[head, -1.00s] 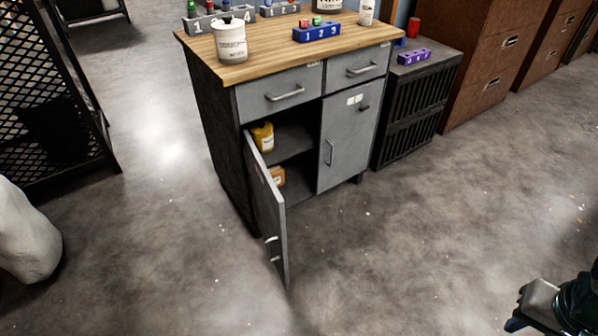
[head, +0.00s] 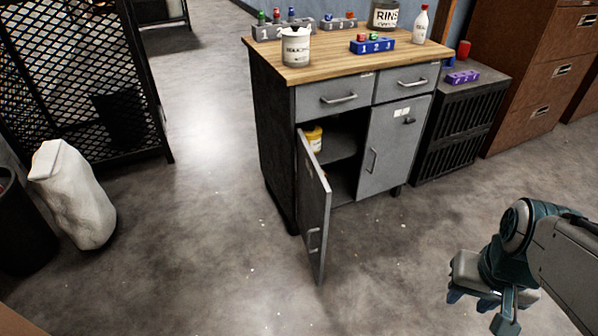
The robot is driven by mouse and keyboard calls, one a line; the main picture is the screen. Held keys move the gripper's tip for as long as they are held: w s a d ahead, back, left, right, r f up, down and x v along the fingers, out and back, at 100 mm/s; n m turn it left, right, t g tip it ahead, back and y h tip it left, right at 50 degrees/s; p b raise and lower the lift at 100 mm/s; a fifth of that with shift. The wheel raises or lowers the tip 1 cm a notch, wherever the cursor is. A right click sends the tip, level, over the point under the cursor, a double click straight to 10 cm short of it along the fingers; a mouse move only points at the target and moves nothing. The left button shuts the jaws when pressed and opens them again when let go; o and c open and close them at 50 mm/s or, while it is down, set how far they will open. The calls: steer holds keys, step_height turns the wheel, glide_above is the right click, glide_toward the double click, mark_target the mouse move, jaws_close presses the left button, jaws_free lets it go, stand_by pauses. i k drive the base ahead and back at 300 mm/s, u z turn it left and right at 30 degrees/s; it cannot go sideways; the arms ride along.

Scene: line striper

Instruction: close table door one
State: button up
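The table (head: 270,120) is a cabinet with a wooden top, two drawers and two grey doors. Its left door (head: 313,205) stands wide open, swung out toward me, with a handle (head: 314,240) low on it. The right door (head: 394,150) is shut. A yellow container (head: 314,138) shows inside the open compartment. My gripper (head: 485,300) is at the lower right, well apart from the open door and over the floor. I cannot tell whether its fingers are open or shut.
A white sack-like object (head: 75,195) and a dark bin (head: 22,225) stand at the left, near a black mesh rack (head: 80,95). A dark slatted cabinet (head: 460,125) stands right of the table. The floor (head: 210,270) before the open door is clear.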

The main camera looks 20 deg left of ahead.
mark_target(314, 192)
steer(key=u, duration=1.05)
steer(key=i, duration=1)
steer(key=k, duration=1)
steer(key=z, duration=1.6)
steer(key=i, duration=1.45)
steer(key=u, duration=2.1)
